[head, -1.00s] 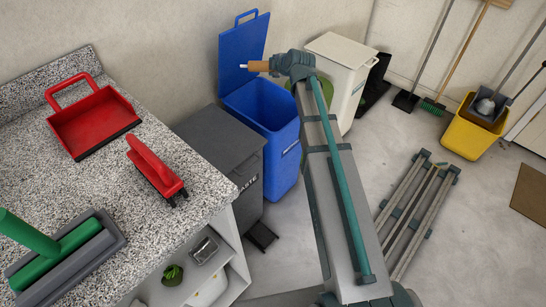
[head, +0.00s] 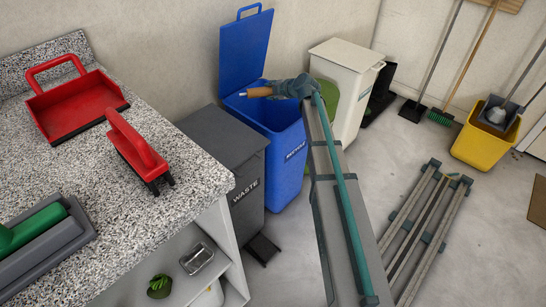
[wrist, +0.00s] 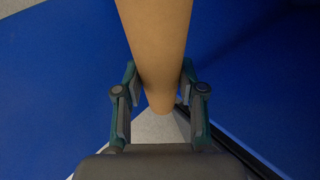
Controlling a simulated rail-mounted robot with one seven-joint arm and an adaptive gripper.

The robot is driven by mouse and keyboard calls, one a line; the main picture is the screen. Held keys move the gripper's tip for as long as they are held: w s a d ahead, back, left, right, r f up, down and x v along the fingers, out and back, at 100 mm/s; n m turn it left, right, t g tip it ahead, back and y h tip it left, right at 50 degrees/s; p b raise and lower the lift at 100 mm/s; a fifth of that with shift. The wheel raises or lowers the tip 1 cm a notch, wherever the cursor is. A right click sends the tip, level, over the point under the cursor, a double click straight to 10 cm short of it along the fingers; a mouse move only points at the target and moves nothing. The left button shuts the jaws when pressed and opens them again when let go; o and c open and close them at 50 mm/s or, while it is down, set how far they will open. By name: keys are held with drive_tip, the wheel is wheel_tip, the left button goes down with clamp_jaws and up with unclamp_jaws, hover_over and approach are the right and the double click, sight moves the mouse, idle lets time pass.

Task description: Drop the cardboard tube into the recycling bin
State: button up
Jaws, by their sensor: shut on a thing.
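The cardboard tube (head: 257,92) is a short tan cylinder held by my gripper (head: 283,90). It points left, over the open mouth of the blue bin (head: 288,165). The bin's blue lid (head: 246,50) stands up behind the mouth, and the label on its front is too small to read surely. In the wrist view, the tube (wrist: 155,40) runs down between the two fingers of my gripper (wrist: 160,92), which are shut on it. Blue surfaces fill both sides there. My arm hides part of the bin's right rim.
A grey bin marked WASTE (head: 228,150) stands left of the blue bin, and a white bin (head: 345,75) stands to the right. A speckled counter (head: 110,230) holds a red dustpan (head: 75,110). A yellow mop bucket (head: 485,140) stands at far right.

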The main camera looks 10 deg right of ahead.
drive_tip(key=shift+f, duration=2.1)
drive_tip(key=o, duration=1.2)
drive_tip(key=shift+s, duration=0.1)
drive_tip(key=v, duration=1.2)
